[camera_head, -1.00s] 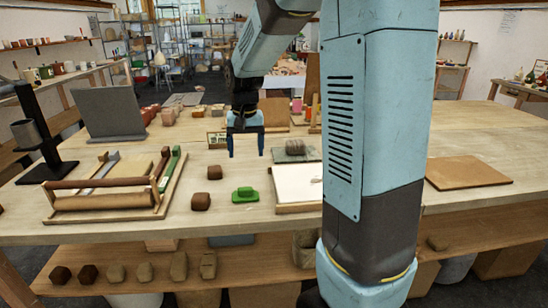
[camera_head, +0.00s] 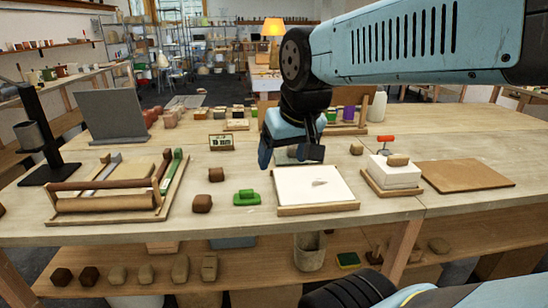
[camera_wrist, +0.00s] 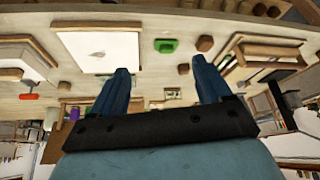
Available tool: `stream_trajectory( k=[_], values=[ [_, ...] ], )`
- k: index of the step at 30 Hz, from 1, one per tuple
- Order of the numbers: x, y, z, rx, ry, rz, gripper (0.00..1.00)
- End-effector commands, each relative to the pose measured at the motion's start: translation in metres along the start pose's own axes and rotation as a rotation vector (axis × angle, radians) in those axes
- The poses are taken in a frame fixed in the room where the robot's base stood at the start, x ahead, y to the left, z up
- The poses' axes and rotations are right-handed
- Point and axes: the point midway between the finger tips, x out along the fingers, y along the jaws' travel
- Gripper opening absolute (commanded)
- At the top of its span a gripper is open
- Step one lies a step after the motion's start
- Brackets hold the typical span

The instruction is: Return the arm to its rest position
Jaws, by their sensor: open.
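My gripper (camera_head: 291,152) hangs over the middle of the workbench, just behind the white board (camera_head: 314,187), with its jaws pointing down and partly hidden by my own arm. In the wrist view my gripper (camera_wrist: 166,82) shows two blue fingers spread apart with nothing between them. My arm reaches in from the right at the top of the head view. A lit lamp with an orange shade (camera_head: 273,28) stands in the background behind the bench.
A green object (camera_head: 246,197) and brown blocks (camera_head: 202,203) lie left of the white board. A wooden frame with a roller (camera_head: 107,203) stands further left.

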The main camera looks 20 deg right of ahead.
Motion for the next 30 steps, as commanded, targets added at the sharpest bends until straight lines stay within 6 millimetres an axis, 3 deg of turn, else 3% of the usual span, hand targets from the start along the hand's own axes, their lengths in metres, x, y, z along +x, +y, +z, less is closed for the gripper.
stream_trajectory(
  k=[6,30],
  values=[
    [-0.006,-0.002,0.017,-0.021,0.033,0.001,0.78],
    [-0.006,-0.002,0.018,-0.023,0.034,0.001,0.78]
  ],
)
